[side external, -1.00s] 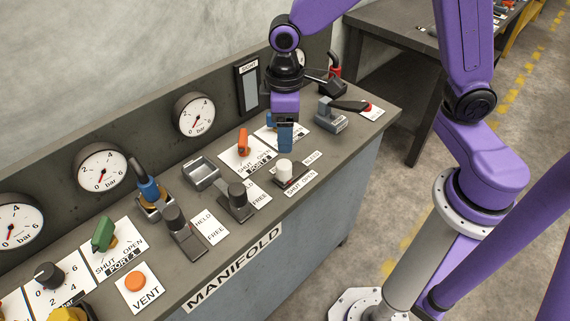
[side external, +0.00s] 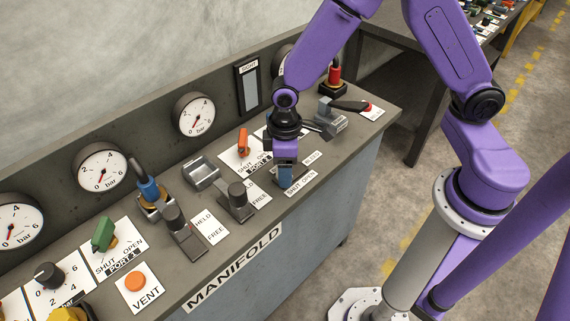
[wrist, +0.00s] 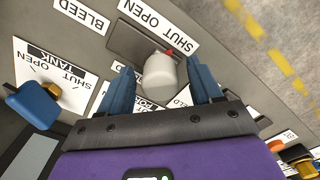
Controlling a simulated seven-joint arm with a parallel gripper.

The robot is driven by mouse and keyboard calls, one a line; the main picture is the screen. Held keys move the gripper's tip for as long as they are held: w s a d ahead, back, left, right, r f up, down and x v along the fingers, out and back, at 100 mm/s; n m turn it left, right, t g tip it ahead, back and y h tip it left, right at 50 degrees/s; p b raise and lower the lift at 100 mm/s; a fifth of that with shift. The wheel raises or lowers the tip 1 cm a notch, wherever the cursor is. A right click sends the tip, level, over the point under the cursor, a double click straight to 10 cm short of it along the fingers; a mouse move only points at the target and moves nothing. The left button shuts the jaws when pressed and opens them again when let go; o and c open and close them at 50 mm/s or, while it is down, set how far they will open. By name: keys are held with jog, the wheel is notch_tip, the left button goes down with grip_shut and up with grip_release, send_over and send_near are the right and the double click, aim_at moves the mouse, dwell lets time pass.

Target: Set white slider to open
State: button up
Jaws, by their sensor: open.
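The white slider (wrist: 159,74) is a pale knob with a red mark, on a dark track plate (wrist: 130,38) in the wrist view. Its SHUT OPEN label (wrist: 158,19) lies beside the track. My gripper (wrist: 162,82) is open, with one blue finger on each side of the white knob. I cannot tell whether the fingers touch it. In the side view my gripper (side external: 284,176) is down at the slider's plate and hides the knob. The label (side external: 300,184) shows just in front of it.
An orange valve handle (side external: 243,142) stands to the left, and a black slider knob (side external: 237,194) is nearby on the left. A grey lever with a black handle (side external: 350,106) is at the right. A blue valve handle (wrist: 33,104) shows at the left in the wrist view.

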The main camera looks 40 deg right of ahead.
aim_at(299, 167)
grip_shut()
jog(key=shift+d, duration=2.6)
jog(key=shift+c, duration=0.5)
grip_release()
jog(key=shift+d, duration=0.1)
jog(key=shift+o, duration=0.5)
notch_tip(299, 167, up, 18)
jog(key=shift+f, duration=0.25)
